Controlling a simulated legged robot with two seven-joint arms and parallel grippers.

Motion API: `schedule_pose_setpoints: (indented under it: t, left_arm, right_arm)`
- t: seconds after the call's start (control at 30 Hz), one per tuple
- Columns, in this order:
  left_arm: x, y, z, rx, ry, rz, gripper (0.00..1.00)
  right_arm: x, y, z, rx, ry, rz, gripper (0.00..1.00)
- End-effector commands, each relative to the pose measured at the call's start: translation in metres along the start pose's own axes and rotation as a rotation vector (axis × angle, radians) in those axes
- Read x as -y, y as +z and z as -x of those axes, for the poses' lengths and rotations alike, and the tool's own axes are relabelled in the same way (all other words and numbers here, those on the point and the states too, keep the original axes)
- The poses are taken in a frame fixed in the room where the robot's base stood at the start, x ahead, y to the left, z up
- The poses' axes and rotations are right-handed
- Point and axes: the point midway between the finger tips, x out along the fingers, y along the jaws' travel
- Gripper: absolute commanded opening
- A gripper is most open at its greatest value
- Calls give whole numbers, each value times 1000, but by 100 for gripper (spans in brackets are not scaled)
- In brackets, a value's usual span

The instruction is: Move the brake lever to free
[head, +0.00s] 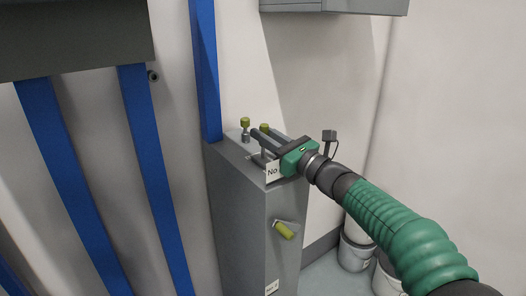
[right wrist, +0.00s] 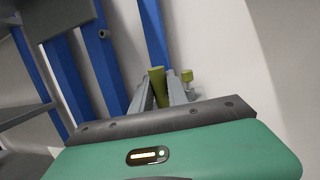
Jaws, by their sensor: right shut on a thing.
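A grey cabinet (head: 238,200) carries levers with yellow-green handles. One upright handle (head: 245,122) stands free at the back of its top and also shows in the right wrist view (right wrist: 187,77). My right gripper (head: 257,142) reaches over the top from the right. Its fingers are shut on a second lever handle (right wrist: 157,80), whose top shows in the head view (head: 265,127). A third handle (head: 285,230) sticks out low on the cabinet's side. Which one is the brake lever cannot be read from the labels. My left gripper is not in view.
Blue posts (head: 150,160) stand left of the cabinet, one right behind it. A grey box (head: 330,5) hangs on the wall above. White buckets (head: 355,248) stand on the floor at right. A partly hidden label (head: 272,172) is on the cabinet.

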Motion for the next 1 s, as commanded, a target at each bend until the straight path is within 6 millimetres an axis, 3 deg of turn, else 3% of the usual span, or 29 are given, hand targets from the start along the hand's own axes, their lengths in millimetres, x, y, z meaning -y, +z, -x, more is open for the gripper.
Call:
schedule_pose_setpoints:
  t: [0.1,0.5,0.53,0.67,1.0]
  left_arm:
    - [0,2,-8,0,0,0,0]
    - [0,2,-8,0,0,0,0]
    - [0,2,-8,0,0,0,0]
    - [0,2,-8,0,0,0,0]
    - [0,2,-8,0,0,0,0]
  right_arm:
    - [0,-5,1,4,-1,1,0]
    - [0,-4,1,7,-1,1,0]
    - [0,-4,1,7,-1,1,22]
    - [0,-3,1,8,0,1,39]
    - [0,-1,3,11,0,2,41]
